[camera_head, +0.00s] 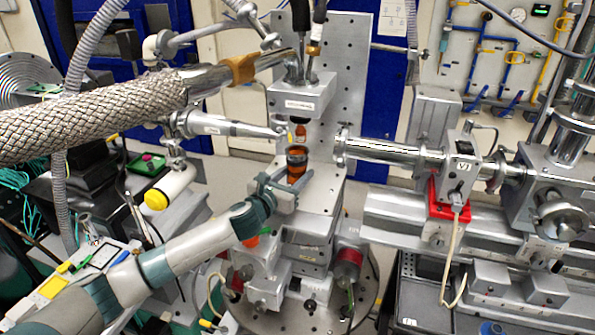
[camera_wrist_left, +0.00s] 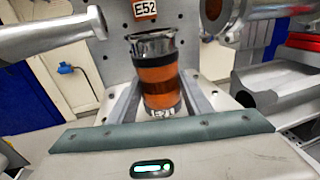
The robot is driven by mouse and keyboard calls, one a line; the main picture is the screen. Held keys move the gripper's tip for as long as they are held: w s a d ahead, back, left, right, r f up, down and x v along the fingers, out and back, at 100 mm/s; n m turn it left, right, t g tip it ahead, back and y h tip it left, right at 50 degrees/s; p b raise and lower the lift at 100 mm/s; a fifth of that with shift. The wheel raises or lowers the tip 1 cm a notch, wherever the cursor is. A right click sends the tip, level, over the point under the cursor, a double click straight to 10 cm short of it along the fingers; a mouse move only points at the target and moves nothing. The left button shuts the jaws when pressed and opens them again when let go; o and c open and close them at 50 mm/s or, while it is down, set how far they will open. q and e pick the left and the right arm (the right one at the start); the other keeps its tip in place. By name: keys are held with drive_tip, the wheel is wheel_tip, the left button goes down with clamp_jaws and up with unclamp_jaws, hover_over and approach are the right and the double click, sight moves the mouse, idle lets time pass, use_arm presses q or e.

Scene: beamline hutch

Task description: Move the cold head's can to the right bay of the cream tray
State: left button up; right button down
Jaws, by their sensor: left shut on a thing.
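The can (camera_head: 297,163) is a small upright orange cylinder with a dark band and a grey metal rim. It stands below the cold head (camera_head: 300,98), under its copper-coloured tip (camera_head: 300,136), with a small gap between them in the head view. My left gripper (camera_head: 288,184) is shut on the can from the front left. In the left wrist view the can (camera_wrist_left: 157,76) sits between the two fingers (camera_wrist_left: 158,104), and a partly covered label shows at its base. My right gripper is not in view.
A thick braided hose (camera_head: 100,115) crosses above my left arm. A metal stage block (camera_head: 318,205) lies beneath the can.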

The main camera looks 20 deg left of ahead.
sight(295, 179)
use_arm(q)
drive_tip(key=shift+d+v, duration=0.2)
drive_tip(key=shift+v, duration=0.95)
drive_tip(key=shift+d+v, duration=0.2)
drive_tip(key=shift+v, duration=0.9)
drive_tip(key=shift+d+f+p+v, duration=0.15)
drive_tip(key=shift+p+v, duration=0.15)
drive_tip(key=shift+v, duration=0.6)
drive_tip(key=shift+d+f+p+v, duration=0.1)
drive_tip(key=shift+d+p+v, duration=0.2)
drive_tip(key=shift+v, duration=0.65)
drive_tip(key=shift+d+f+p+v, duration=0.1)
drive_tip(key=shift+p+v, duration=0.25)
drive_tip(key=shift+v, duration=0.55)
drive_tip(key=shift+d+p+v, duration=0.2)
drive_tip(key=shift+p+v, duration=0.15)
drive_tip(key=shift+v, duration=0.9)
drive_tip(key=shift+d+p+v, duration=0.25)
drive_tip(key=shift+p+v, duration=0.05)
drive_tip(key=shift+v, duration=0.95)
drive_tip(key=shift+s+f, duration=0.1)
